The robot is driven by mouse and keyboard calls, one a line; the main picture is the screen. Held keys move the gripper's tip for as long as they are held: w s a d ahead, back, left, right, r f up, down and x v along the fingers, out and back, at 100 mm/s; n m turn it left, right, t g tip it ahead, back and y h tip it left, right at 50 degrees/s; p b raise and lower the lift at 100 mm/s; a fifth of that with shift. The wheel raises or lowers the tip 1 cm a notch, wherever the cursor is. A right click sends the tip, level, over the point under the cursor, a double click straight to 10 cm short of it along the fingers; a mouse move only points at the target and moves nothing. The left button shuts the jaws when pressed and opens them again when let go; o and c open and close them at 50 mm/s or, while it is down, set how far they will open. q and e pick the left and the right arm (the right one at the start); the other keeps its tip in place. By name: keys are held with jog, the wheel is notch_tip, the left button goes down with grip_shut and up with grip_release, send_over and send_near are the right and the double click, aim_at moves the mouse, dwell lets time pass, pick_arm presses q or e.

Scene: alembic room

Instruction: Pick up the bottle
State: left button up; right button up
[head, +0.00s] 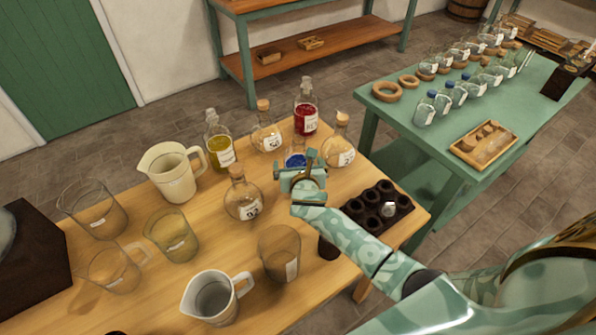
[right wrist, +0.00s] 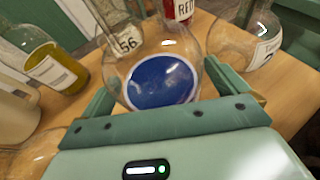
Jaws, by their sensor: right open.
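Several bottles and flasks stand on the wooden table (head: 130,272). My right gripper (head: 303,168) reaches over the table from the right. Its jaws are open, and in the right wrist view its fingers (right wrist: 162,88) lie on either side of a round clear flask with a blue disc (right wrist: 195,55). In the head view this flask's blue part (head: 295,160) shows just behind the gripper, which partly hides it. I cannot tell whether the fingers touch the glass. A red-filled bottle (head: 305,118) and a yellow-green bottle (head: 219,150) stand nearby. My left gripper is out of view.
Corked flasks stand close by: one behind (head: 266,138), one at right (head: 341,152), one in front (head: 243,205). A cream jug (head: 172,180), beakers and a dark holder (head: 352,207) share the table. A green table (head: 440,139) with glassware stands beyond.

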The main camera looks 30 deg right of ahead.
jog(key=shift+c, duration=0.3)
jog(key=c, duration=1.5)
jog(key=shift+w+r, duration=0.1)
jog(key=shift+w, duration=0.05)
jog(key=shift+c, duration=0.3)
jog(key=shift+r, duration=0.1)
jog(key=shift+r+p, duration=0.6)
jog(key=shift+r, duration=0.2)
jog(key=s+r+p, duration=0.1)
jog(key=r, duration=0.1)
jog(key=s+r+p, duration=0.2)
jog(key=r, duration=0.1)
jog(key=s+r+p, duration=0.1)
jog(key=s+r, duration=0.1)
jog(key=shift+a+r+p, duration=0.35)
jog(key=p, duration=0.2)
send_near(303, 147)
jog(key=shift+s+d+r, duration=0.15)
jog(key=shift+s, duration=0.35)
jog(key=shift+s+d+r, duration=0.1)
jog(key=shift+s+d, duration=0.05)
jog(key=shift+s, duration=0.35)
jog(key=shift+s+d+r, duration=0.15)
jog(key=shift+s+d, duration=0.05)
jog(key=shift+s, duration=0.3)
